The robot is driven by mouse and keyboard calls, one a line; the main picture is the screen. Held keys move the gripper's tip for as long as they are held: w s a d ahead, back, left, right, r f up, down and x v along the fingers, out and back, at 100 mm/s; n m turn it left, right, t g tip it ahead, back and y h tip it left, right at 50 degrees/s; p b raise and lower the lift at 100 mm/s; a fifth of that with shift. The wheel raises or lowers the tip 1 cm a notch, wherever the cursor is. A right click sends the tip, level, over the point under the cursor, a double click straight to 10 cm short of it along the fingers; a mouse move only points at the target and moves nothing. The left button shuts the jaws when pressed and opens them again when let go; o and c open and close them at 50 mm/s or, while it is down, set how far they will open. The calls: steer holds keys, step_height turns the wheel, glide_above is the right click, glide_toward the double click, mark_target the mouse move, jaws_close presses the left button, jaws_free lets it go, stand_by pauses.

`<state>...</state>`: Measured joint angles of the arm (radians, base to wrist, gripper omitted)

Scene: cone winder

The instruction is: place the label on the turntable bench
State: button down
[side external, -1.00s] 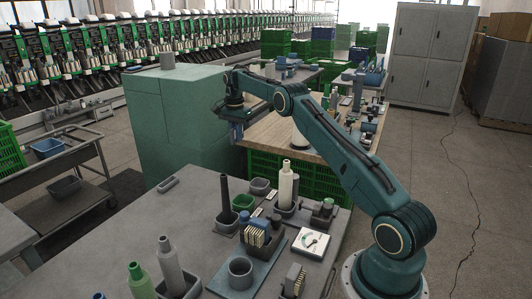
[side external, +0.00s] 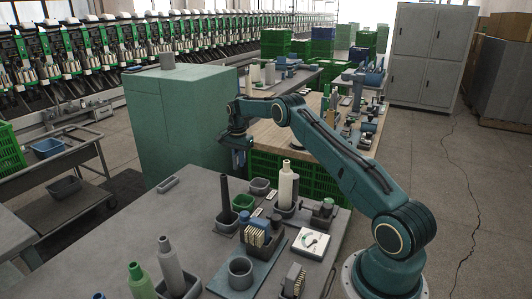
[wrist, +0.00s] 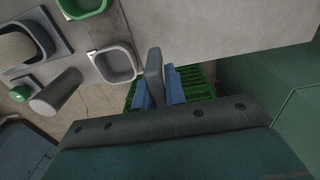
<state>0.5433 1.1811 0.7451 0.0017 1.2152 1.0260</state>
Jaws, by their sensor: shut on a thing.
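My gripper (side external: 238,158) hangs over the far edge of the grey bench (side external: 140,225), beside the green cabinet (side external: 175,120). In the wrist view its blue fingers (wrist: 157,84) are closed on a grey flat piece (wrist: 154,66), seen nearly edge-on and reaching past the fingertips. I cannot tell from its look whether this piece is the label; its face is hidden. In the side view it cannot be made out. No turntable can be clearly picked out on the benches.
The grey bench holds a dark rod (side external: 225,192), a cream bottle (side external: 286,184), a white dial gauge (side external: 311,242) and small cups. A wood-topped bench (side external: 275,133) with tools stands behind, green crates (side external: 320,182) below it. The grey bench's left part is mostly clear.

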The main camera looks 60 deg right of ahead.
mark_target(240, 188)
steer(key=shift+f, duration=4.7)
steer(key=shift+f, duration=0.15)
steer(key=c, duration=1.5)
jaws_free()
steer(key=shift+o, duration=0.2)
step_height(240, 188, up, 12)
steer(key=shift+r, duration=0.2)
